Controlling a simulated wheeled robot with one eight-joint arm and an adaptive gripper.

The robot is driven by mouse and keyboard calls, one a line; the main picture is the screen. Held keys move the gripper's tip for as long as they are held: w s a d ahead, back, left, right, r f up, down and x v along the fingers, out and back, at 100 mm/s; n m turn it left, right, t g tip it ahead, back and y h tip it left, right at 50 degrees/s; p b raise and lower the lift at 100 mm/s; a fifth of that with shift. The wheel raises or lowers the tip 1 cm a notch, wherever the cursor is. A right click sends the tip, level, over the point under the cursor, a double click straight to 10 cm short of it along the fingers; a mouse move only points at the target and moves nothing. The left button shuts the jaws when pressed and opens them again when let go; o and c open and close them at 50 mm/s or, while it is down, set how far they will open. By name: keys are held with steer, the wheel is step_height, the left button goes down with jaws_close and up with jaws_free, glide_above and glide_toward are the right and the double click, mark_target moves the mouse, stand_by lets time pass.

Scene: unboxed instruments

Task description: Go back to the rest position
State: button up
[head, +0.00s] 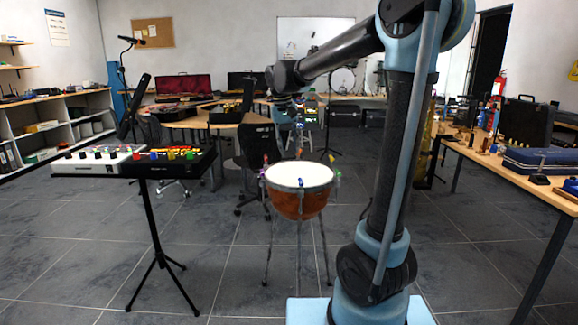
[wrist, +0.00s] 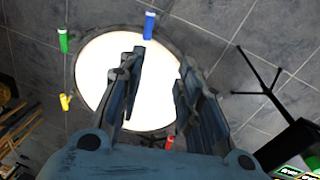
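My gripper (head: 299,125) hangs at the end of my arm, pointing down over a drum (head: 300,204) with a white skin and a reddish-brown bowl. In the wrist view its two fingers (wrist: 160,62) stand apart, with only the white drum skin (wrist: 100,75) showing between them, so it is open and empty. Its height above the skin is hard to judge. Around the drum's rim sit a blue piece (wrist: 150,24), a green piece (wrist: 64,40), a yellow piece (wrist: 66,101) and a red piece (wrist: 169,142), partly hidden by the gripper.
A black stand (head: 158,225) with a box of coloured knobs (head: 168,160) is left of the drum. A wooden table (head: 520,176) with a blue case (head: 545,160) runs along the right. A chair (head: 256,146) stands behind the drum. The floor in front is clear.

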steer(key=s+d+f, duration=0.2)
steer(key=s+d, duration=0.6)
steer(key=s+d+f, duration=0.5)
steer(key=s+f, duration=0.3)
steer(key=s, duration=0.2)
steer(key=s+d+f+m+t+y, duration=0.1)
steer(key=s+d+f, duration=0.5)
steer(key=s+f, duration=0.3)
steer(key=shift+s+d+f+t+y, duration=0.2)
steer(key=shift+s+d+t+y, duration=0.1)
steer(key=shift+s, duration=0.45)
steer(key=shift+w+f, duration=0.2)
steer(key=shift+w, duration=0.25)
stand_by(2.3)
